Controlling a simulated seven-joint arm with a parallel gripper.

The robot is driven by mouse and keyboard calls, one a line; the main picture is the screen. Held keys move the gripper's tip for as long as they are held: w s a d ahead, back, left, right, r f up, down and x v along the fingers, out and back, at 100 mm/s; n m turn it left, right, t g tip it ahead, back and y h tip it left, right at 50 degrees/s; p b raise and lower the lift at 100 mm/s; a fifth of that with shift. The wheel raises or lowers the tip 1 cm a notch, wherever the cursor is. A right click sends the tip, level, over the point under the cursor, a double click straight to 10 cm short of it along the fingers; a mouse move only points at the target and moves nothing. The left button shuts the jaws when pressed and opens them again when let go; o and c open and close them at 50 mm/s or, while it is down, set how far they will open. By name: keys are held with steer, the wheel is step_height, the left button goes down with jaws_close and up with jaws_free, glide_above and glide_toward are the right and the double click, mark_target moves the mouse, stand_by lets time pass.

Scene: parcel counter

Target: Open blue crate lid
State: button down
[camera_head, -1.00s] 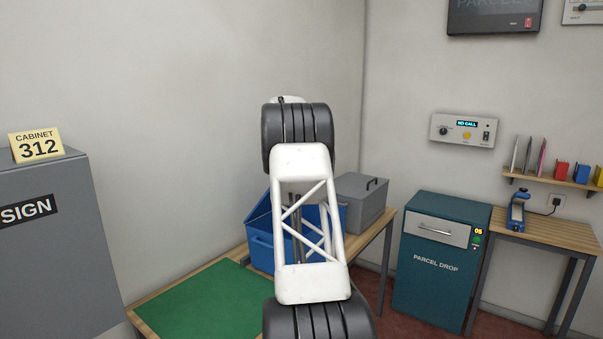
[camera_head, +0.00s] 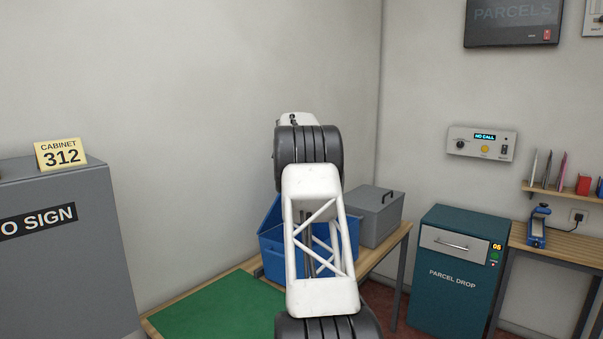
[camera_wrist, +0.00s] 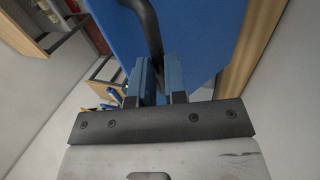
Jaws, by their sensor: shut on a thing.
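The blue crate (camera_head: 272,262) stands on the wooden table in the head view, partly hidden behind my arm. Its blue lid (camera_head: 271,214) appears raised at a slant at the back of the crate; my arm covers much of it. In the wrist view the blue lid (camera_wrist: 205,30) fills the upper middle, with a dark curved handle (camera_wrist: 149,25) on it. My gripper (camera_wrist: 160,75) is shut on the handle, whose lower end runs between the fingers. In the head view the fingers are hidden by my arm.
A grey lidded box (camera_head: 377,218) stands right beside the crate. A green mat (camera_head: 220,308) covers the table's left part and looks clear. A grey cabinet (camera_head: 60,265) stands at the left, a teal parcel drop (camera_head: 445,300) at the right. The wall is close behind the crate.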

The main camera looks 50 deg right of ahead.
steer(key=shift+f, duration=0.25)
steer(key=c, duration=1.1)
jaws_free()
steer(key=shift+c, duration=0.2)
steer(key=shift+r, duration=0.2)
steer(key=v, duration=0.7)
steer(key=shift+r, duration=0.35)
steer(key=shift+w, duration=0.15)
